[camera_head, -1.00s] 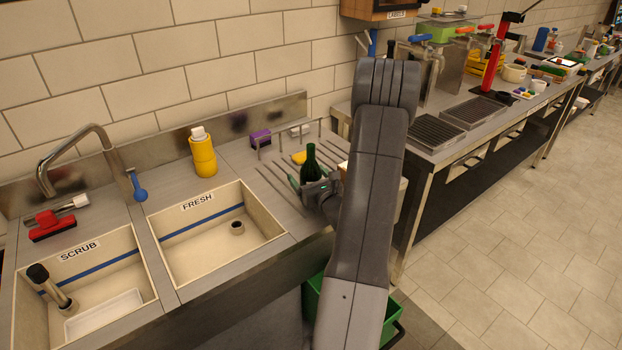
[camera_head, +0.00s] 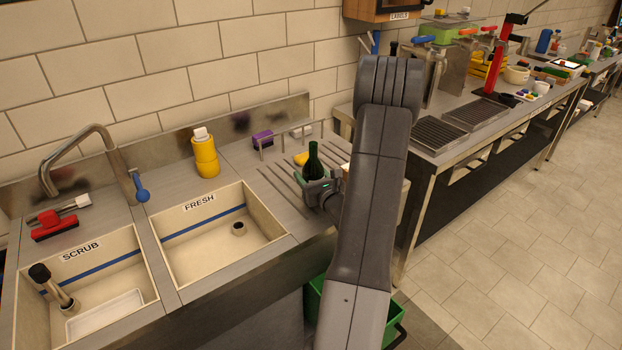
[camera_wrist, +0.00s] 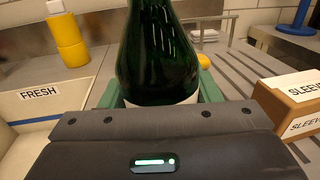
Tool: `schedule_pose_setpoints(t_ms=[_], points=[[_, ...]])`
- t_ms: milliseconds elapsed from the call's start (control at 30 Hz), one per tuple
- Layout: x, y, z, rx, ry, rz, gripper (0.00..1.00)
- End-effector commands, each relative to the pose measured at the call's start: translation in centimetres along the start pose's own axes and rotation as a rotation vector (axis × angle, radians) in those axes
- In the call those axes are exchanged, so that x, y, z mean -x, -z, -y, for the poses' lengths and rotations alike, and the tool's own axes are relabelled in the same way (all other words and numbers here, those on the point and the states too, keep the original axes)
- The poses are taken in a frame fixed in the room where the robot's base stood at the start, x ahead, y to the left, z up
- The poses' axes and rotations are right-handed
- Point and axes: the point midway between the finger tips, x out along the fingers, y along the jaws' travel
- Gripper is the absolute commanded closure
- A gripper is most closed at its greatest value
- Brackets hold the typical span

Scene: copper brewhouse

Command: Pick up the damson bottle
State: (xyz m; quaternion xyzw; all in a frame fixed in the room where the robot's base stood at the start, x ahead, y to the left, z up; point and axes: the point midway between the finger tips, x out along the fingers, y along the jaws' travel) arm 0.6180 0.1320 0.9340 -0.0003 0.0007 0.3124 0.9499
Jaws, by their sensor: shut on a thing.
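A dark green bottle (camera_head: 313,160) stands upright on the ribbed drainboard to the right of the sinks. It fills the upper middle of the wrist view (camera_wrist: 158,55), with a pale label edge low on its body. My gripper (camera_head: 318,187) is around the bottle's body, its green fingers on either side in the wrist view, and is shut on it. The bottle's base is hidden behind the gripper. I cannot tell whether it touches the drainboard. No damson wording is visible on it.
A cardboard sleeve box (camera_wrist: 290,100) stands close right of the gripper. The FRESH basin (camera_head: 225,235) and SCRUB basin (camera_head: 90,280) lie left. A yellow bottle (camera_head: 205,155), a purple block (camera_head: 262,139) and a low rail stand behind.

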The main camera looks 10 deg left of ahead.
Motion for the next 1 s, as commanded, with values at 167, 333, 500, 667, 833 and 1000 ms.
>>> schedule_pose_setpoints(t_ms=[167, 333, 500, 667, 833, 1000], points=[[0.0, -2.4, 0.0, 0.004, 0.0, 0.006, 0.77], [0.0, -5.2, 0.0, 0.005, -0.001, 0.006, 0.77], [0.0, -7.5, 0.0, 0.003, -0.001, 0.005, 0.77], [0.0, -8.7, 0.0, 0.002, 0.0, 0.004, 0.77], [0.0, -9.1, 0.0, 0.0, 0.0, 0.003, 0.77], [0.0, -9.1, 0.0, 0.0, 0.0, 0.003, 0.77]])
